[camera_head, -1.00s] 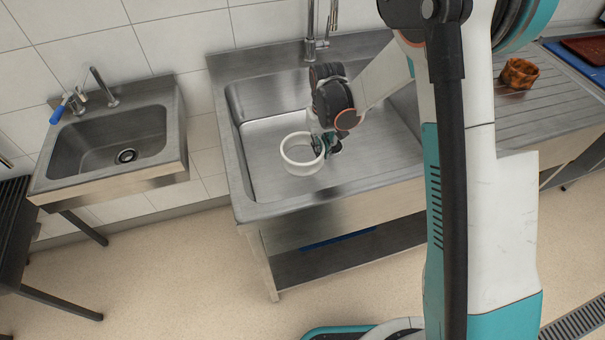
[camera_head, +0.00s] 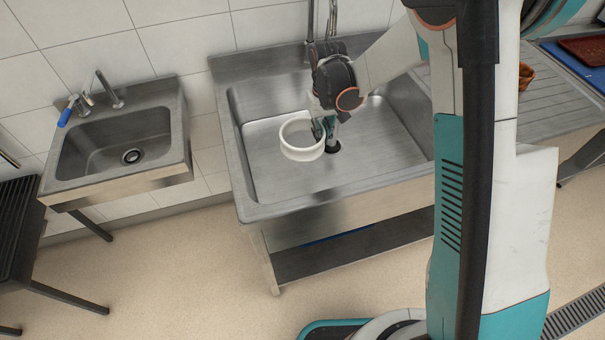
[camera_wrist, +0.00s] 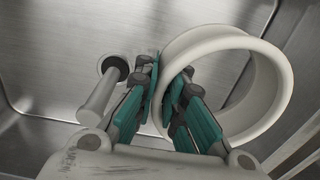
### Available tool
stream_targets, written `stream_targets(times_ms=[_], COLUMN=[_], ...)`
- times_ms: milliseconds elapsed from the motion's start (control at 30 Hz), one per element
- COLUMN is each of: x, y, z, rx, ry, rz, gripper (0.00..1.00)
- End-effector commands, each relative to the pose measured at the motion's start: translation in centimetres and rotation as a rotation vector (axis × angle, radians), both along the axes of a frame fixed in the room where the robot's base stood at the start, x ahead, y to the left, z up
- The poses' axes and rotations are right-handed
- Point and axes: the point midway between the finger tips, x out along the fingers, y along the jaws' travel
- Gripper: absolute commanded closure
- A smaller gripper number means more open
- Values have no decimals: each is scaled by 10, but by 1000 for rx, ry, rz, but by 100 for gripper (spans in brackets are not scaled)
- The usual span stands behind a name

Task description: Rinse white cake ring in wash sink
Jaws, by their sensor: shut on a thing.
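The white cake ring (camera_head: 299,149) is over the left part of the wash sink's basin in the head view. My gripper (camera_head: 326,126) is shut on the right side of its wall. In the wrist view my gripper (camera_wrist: 167,97) has one finger inside the white cake ring (camera_wrist: 268,62) and one outside, with the wall between them. The wash sink (camera_head: 372,158) is a deep steel basin. Its dark drain (camera_head: 333,148) lies just right of the ring. I cannot tell exactly how high the ring is above the basin floor.
A tall tap (camera_head: 322,48) stands at the back of the wash sink. A smaller hand sink (camera_head: 97,152) with a blue-handled tap is on the left wall. A ribbed drainboard (camera_head: 556,100) with a brown ring (camera_head: 525,76) lies to the right.

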Motion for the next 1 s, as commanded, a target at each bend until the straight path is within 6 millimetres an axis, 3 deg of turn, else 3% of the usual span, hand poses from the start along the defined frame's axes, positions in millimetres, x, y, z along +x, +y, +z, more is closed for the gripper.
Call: stream_targets(times_ms=[700,1000], x=[0,0], y=[0,0], z=[53,56], rx=[0,0], ry=[0,0], rz=[0,0], gripper=[100,100])
